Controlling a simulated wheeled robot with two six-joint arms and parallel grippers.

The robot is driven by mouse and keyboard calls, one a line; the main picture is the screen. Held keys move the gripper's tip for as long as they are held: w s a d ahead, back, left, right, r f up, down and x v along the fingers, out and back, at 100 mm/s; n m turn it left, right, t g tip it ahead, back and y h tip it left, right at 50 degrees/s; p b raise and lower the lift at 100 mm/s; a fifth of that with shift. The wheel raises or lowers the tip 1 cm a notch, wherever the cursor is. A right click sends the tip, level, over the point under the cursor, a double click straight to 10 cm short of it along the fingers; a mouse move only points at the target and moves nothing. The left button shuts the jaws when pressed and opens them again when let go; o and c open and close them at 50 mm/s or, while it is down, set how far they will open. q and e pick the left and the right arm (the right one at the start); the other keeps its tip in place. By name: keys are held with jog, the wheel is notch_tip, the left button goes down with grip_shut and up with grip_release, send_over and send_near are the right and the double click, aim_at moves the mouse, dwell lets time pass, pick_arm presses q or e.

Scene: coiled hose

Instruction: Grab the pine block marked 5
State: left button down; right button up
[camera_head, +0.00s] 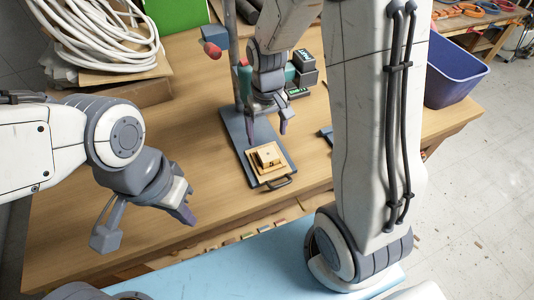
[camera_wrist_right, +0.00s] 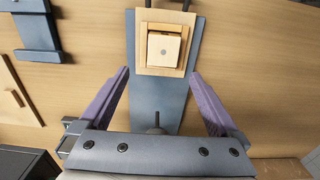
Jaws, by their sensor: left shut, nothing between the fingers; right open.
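A pale pine block (camera_head: 268,156) sits on a square wooden tray (camera_head: 258,170), on a long grey base plate (camera_head: 233,128). In the right wrist view the block (camera_wrist_right: 164,50) shows a small dark dot on top. I cannot read a number on it. My right gripper (camera_head: 267,122) is open and empty above the plate. In the right wrist view its two purple fingers (camera_wrist_right: 160,100) are apart, nearer the bottom of the picture than the block. My left gripper (camera_head: 186,214) is shut and empty, over the table's front left part.
A post rises from the grey plate's far end, and a dark handle (camera_head: 281,182) is at its near end. A white coiled hose (camera_head: 95,40) lies on cardboard at the back left. A blue bin (camera_head: 452,75) stands at the right. Small coloured blocks (camera_head: 264,228) lie along the front edge.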

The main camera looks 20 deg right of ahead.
aim_at(266, 150)
jog(key=shift+f, duration=0.9)
jog(key=shift+s+a+f+p, duration=0.15)
jog(key=shift+f+p, duration=0.6)
jog(key=shift+f, duration=1.9)
jog(key=c, duration=1.4)
jog(key=shift+r, duration=0.1)
jog(key=shift+c, duration=0.2)
